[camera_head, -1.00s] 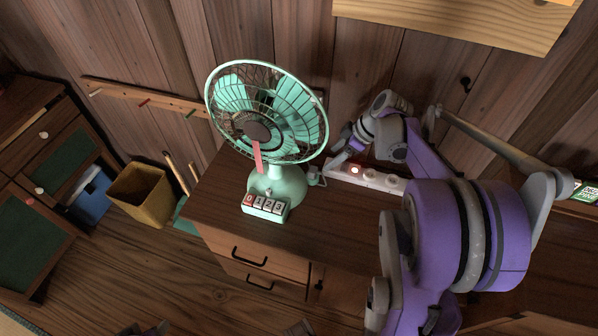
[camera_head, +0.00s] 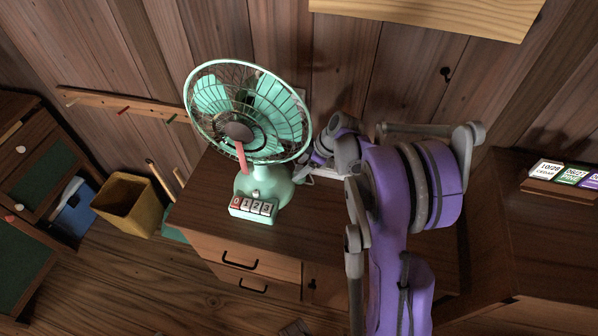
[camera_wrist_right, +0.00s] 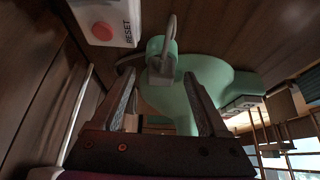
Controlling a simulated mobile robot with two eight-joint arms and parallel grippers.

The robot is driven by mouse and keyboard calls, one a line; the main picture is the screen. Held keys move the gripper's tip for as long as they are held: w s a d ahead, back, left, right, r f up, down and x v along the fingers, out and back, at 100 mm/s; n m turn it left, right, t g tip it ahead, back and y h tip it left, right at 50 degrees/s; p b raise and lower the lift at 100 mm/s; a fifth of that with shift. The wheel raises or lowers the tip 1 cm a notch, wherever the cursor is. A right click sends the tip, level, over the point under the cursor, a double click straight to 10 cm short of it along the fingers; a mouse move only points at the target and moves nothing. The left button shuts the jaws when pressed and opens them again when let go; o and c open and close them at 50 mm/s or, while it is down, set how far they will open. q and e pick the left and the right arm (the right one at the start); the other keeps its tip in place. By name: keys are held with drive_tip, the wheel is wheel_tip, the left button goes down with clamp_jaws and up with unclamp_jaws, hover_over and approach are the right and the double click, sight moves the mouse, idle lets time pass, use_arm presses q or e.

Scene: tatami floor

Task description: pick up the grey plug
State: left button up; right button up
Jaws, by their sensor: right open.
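The grey plug (camera_wrist_right: 161,70) shows in the right wrist view, with a grey cord looping up from it and a pale green part beside it. My right gripper (camera_wrist_right: 160,84) is open, its two fingers to either side of the plug in the picture. I cannot tell whether they touch it. In the head view my right gripper (camera_head: 308,168) is low beside the green fan's base, largely covered by my arm. The plug cannot be made out clearly there. My left gripper is not in view.
The green fan (camera_head: 250,115) stands on the wooden cabinet (camera_head: 290,232), close to my right gripper. A white strip with a red RESET button (camera_wrist_right: 103,29) is near the fingers. A card stand (camera_head: 560,190) is at right.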

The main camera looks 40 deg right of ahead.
clamp_jaws()
idle(0.3)
